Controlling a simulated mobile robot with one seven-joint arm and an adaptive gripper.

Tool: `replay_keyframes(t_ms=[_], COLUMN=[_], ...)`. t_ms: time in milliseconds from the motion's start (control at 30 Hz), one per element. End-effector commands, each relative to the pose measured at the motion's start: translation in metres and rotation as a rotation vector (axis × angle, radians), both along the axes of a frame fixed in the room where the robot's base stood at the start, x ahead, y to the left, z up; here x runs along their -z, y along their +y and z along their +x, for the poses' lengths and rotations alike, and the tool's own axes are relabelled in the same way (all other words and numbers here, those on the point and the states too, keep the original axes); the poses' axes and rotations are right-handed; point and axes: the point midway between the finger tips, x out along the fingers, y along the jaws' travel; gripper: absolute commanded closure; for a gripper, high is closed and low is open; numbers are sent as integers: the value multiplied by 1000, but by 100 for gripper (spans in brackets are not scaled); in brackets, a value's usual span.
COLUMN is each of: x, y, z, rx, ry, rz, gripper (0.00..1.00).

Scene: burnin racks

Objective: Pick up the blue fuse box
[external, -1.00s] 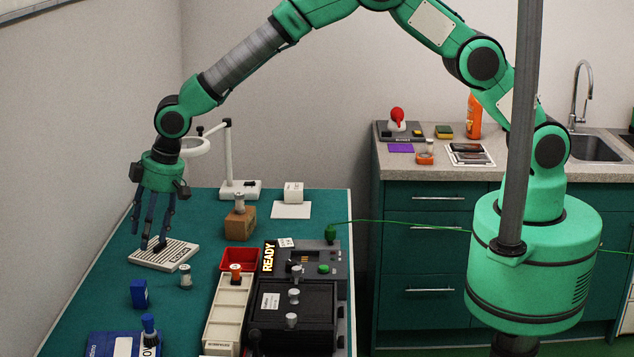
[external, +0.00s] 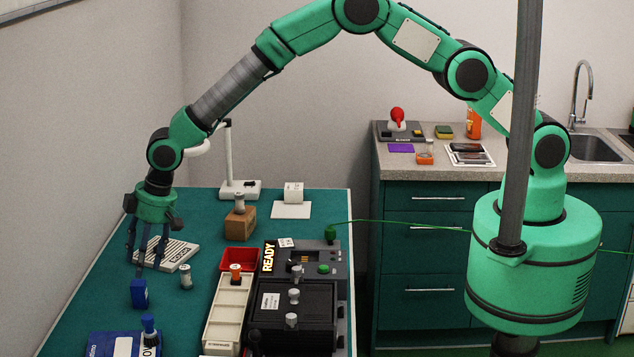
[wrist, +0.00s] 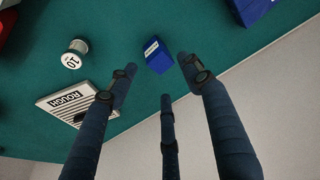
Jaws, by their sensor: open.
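The blue fuse box (external: 139,293) stands on the green table at the left, near the table's left edge. In the wrist view the blue fuse box (wrist: 158,56) has a white label on one edge and lies just beyond the fingertips, between them. My gripper (external: 148,266) is open and empty, pointing down just above and behind the box. In the wrist view my gripper (wrist: 155,80) shows its dark blue fingers spread apart, not visibly touching the box.
A small white-and-grey weight (external: 185,276) stands right of the box. The white ROUGH plate (external: 178,250) lies behind it. A larger blue case (external: 105,345) with a blue-topped item lies in front. A white tray (external: 222,322) and the black READY machine (external: 300,310) stand further right.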

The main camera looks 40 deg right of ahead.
Motion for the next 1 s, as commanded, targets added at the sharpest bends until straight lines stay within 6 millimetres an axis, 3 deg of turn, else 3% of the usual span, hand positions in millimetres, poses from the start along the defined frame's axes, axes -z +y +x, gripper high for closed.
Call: replay_keyframes(t_ms=[633, 1000], x=[12, 40], y=[3, 9], z=[2, 6], rx=[0, 0], ry=[1, 1], rz=[-1, -1], gripper=[50, 50])
